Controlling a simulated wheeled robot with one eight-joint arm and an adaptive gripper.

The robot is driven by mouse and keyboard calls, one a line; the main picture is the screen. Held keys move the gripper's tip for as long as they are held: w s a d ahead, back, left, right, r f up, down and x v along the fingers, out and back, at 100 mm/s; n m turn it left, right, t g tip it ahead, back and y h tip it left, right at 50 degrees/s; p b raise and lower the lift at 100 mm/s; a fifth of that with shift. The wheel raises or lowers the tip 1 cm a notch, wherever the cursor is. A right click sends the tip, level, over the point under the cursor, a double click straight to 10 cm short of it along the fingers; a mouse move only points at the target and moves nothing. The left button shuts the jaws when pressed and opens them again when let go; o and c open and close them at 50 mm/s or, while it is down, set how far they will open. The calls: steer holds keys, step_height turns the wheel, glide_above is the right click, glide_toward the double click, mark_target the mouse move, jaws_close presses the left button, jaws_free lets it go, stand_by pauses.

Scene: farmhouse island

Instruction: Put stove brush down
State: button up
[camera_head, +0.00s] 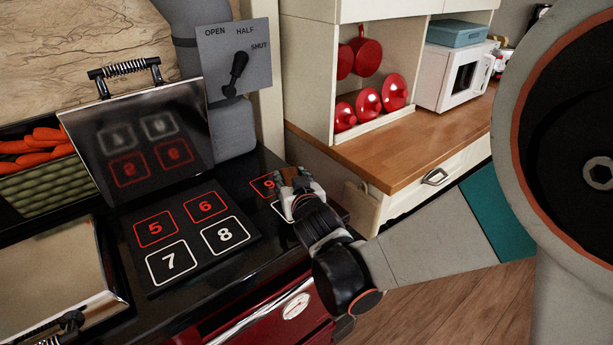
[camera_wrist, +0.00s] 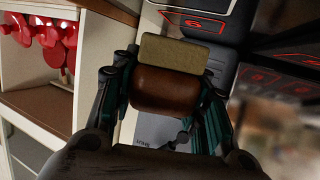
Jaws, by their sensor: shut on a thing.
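The stove brush (camera_wrist: 165,91) has a rounded brown wooden body with a tan, flat-faced block on its far end. My gripper (camera_wrist: 166,95) is shut on the brown body, with a finger on each side. In the head view my gripper (camera_head: 293,182) is over the right end of the black stove top (camera_head: 262,228), by the square marked 9, and hides part of the markings there. The brush (camera_head: 289,175) shows only as a small brown patch between the fingers. I cannot tell whether it touches the stove top.
A raised lid (camera_head: 140,140) stands behind squares 5 to 8; another lid (camera_head: 55,275) is at left. Carrots (camera_head: 35,145) fill a box at the back left. A wooden counter (camera_head: 400,160) with red pans and a white microwave (camera_head: 455,75) is at right. Squares 5 to 8 are clear.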

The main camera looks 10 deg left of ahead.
step_height(320, 180, down, 4)
steer(key=b, duration=0.2)
steer(key=shift+f+b, duration=0.1)
steer(key=shift+b, duration=0.25)
steer(key=o, duration=1.1)
steer(key=shift+o, duration=0.2)
steer(key=shift+r, duration=0.2)
